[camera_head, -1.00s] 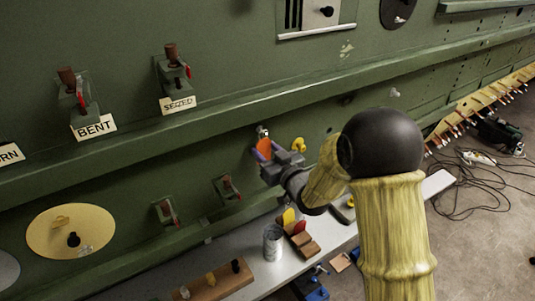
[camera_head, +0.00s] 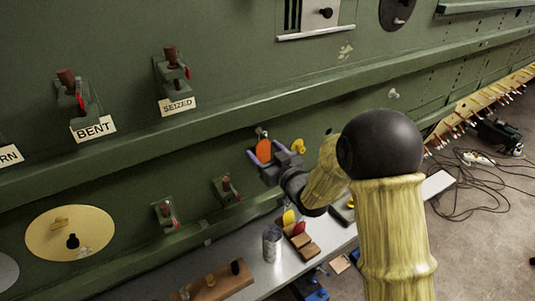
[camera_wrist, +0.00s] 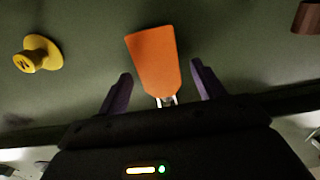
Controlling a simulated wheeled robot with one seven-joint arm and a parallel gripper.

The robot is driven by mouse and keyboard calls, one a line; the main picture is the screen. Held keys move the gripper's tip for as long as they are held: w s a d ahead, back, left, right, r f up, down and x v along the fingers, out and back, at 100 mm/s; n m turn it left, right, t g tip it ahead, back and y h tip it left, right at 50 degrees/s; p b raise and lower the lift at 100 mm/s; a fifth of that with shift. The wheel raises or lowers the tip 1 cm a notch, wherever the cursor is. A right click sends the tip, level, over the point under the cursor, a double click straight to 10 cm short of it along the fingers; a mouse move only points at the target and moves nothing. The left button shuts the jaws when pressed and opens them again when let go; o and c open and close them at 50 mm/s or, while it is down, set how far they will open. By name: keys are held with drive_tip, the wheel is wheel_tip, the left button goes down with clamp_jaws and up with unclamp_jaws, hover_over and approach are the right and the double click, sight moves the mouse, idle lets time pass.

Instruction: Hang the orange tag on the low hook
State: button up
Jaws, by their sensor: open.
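The orange tag (camera_head: 264,151) hangs against the green panel, below a small metal hook (camera_head: 261,132). In the wrist view the orange tag (camera_wrist: 154,62) shows its broad face, with its narrow end at a metal fitting (camera_wrist: 166,101). My gripper (camera_head: 267,153) is open, its purple fingers on either side of the tag. In the wrist view my gripper (camera_wrist: 162,70) has a visible gap between each finger and the tag. The exact seat of the tag on the hook is too small to tell.
A yellow knob (camera_head: 298,146) sticks out beside my gripper and shows in the wrist view (camera_wrist: 37,54). A green ledge (camera_head: 220,110) runs above. Below is a grey bench (camera_head: 257,257) with a can (camera_head: 272,243), coloured tags and wooden blocks.

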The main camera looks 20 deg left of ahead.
drive_tip(key=b+v, duration=0.9)
drive_tip(key=v, duration=0.8)
drive_tip(key=shift+s, duration=0.25)
drive_tip(key=shift+d, duration=0.1)
drive_tip(key=w+d+f+m+g+h, duration=0.1)
drive_tip(key=d+f+m+h, duration=0.2)
drive_tip(key=d+f+h, duration=0.3)
drive_tip(key=w+d+f+m+h, duration=0.1)
drive_tip(key=d+f+m+h, duration=0.3)
drive_tip(key=d, duration=0.4)
drive_tip(key=s+d+f+m+g+h, duration=0.1)
drive_tip(key=s+d+f+g+h, duration=0.1)
drive_tip(key=s, duration=0.4)
drive_tip(key=s+d+f+m+g+h, duration=0.1)
drive_tip(key=s+d+f+m+g, duration=0.1)
drive_tip(key=s+d+f+g, duration=0.2)
drive_tip(key=shift+s+d+g+h, duration=0.4)
drive_tip(key=shift+s+d+g, duration=0.6)
drive_tip(key=shift+s+d, duration=0.1)
